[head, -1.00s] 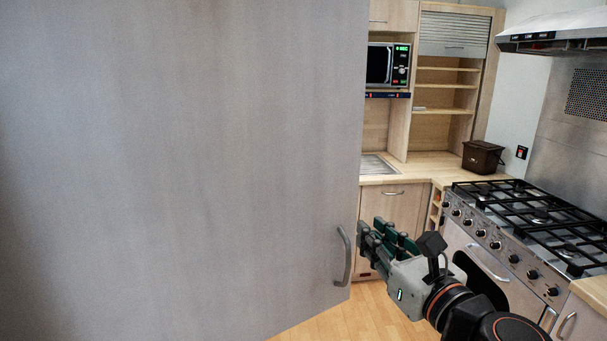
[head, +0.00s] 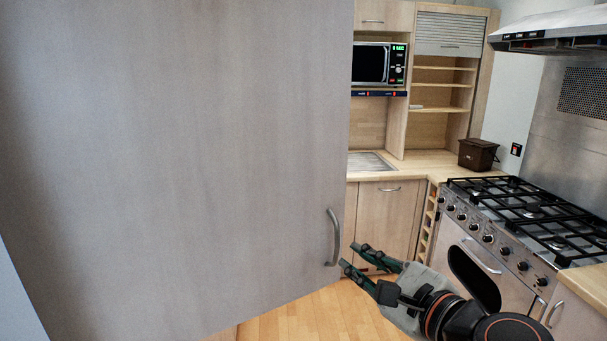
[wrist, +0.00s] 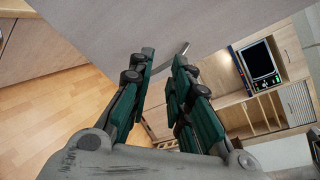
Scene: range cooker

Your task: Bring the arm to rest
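My gripper (head: 355,262) is in the lower right of the head view, beside the handle edge of a large grey wood-grain door (head: 190,150). Its two green-padded fingers are apart, with nothing between them. The curved metal handle (head: 334,238) of the door is just left of the fingertips in the head view. In the wrist view the open fingers (wrist: 160,68) point at the door panel (wrist: 125,25), and part of the handle (wrist: 181,50) shows beyond the fingertips. I cannot tell whether a fingertip touches the handle.
A range cooker (head: 490,250) stands to the right of my arm, with a hood (head: 550,30) above it. A microwave (head: 378,64) and shelves are at the back. A dark brown box (head: 478,154) sits on the counter. Clear wooden floor (head: 320,315) lies below the gripper.

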